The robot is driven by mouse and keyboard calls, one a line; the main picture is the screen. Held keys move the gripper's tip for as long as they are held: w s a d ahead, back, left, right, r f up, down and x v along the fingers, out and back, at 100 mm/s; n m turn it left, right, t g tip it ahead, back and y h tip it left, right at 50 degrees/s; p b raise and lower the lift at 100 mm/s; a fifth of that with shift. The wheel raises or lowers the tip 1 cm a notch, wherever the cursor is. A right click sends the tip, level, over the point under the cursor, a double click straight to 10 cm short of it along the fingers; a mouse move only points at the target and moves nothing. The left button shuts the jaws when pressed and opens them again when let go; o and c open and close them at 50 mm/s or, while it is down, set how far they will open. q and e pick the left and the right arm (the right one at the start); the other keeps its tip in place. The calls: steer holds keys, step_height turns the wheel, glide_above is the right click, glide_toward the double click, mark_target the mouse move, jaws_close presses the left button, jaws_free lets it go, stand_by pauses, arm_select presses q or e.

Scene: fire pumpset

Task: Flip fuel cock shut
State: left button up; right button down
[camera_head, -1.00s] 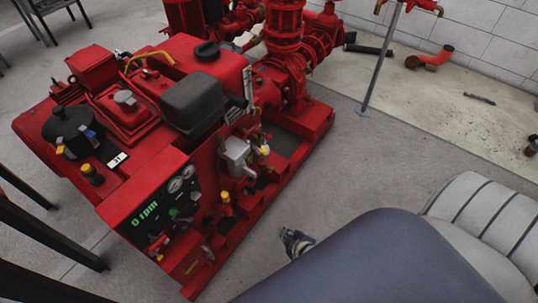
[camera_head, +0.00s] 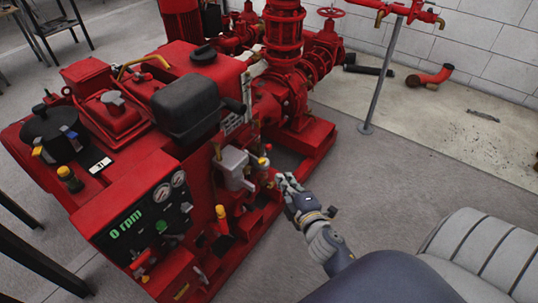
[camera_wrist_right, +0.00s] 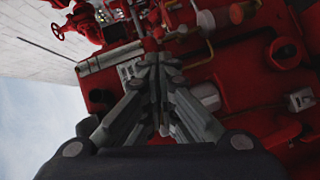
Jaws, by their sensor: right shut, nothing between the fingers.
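The red pumpset (camera_head: 120,185) has a panel reading 0 rpm. On its right side are a grey box-shaped part (camera_head: 233,165) and a small yellow-topped fitting (camera_head: 263,162). I cannot tell for certain which small fitting is the fuel cock. My right gripper (camera_head: 281,178) is shut and empty, its tips just right of that fitting. In the right wrist view the closed fingers (camera_wrist_right: 153,56) point at red parts and pipes of the pumpset; I cannot tell whether they touch. The tips partly hide what lies behind them. My left gripper is not in view.
Red pump pipework (camera_head: 287,70) rises behind the engine. A grey post (camera_head: 383,75) stands to the right. A red pipe elbow (camera_head: 431,76) lies by the wall.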

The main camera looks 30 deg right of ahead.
glide_toward(263, 145)
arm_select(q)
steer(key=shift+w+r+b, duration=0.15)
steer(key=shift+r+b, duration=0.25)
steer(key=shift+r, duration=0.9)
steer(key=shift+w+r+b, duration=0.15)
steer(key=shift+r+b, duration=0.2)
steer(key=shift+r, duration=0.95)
arm_select(e)
steer(key=shift+x, duration=2.2)
